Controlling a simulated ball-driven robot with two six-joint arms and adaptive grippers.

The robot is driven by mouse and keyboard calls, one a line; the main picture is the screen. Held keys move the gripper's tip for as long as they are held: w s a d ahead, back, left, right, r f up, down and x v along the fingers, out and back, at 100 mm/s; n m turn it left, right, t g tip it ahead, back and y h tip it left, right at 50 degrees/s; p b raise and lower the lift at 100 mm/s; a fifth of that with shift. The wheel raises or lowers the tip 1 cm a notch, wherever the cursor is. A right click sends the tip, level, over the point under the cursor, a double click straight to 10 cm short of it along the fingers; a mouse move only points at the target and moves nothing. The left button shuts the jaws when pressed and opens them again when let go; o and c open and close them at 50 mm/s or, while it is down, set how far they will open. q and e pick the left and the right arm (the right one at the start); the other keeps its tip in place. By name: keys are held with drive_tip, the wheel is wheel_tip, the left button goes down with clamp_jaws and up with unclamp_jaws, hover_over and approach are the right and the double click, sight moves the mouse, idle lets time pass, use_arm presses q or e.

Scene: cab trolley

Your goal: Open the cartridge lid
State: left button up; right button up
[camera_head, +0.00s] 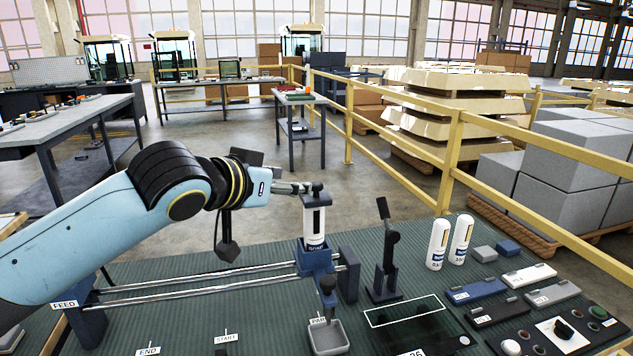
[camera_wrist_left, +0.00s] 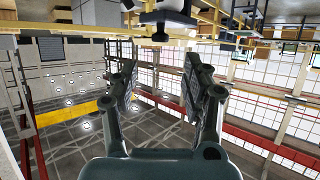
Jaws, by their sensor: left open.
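A cartridge (camera_head: 315,222) with a white body and a dark window stands upright in a blue holder (camera_head: 317,263) on the rails. Its top is partly hidden by my left gripper (camera_head: 312,188), so I cannot clearly tell the lid from the fingers or whether they touch. My left gripper reaches in from the left at the height of the cartridge's top. In the left wrist view the fingers (camera_wrist_left: 160,78) are spread apart with nothing between them. My right gripper is not in view.
Two white cartridges (camera_head: 438,244) stand on the green bench to the right. A black upright stand (camera_head: 387,262) is just right of the holder. A grey tray (camera_head: 328,338) sits in front. Small blocks and a control panel (camera_head: 560,335) fill the right corner.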

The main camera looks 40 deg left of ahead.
sight(314, 186)
use_arm(q)
drive_tip(key=x, duration=0.8)
drive_tip(key=shift+w+f+p, duration=0.25)
drive_tip(key=shift+w+p, duration=0.1)
drive_tip(key=shift+c, duration=0.3)
clamp_jaws()
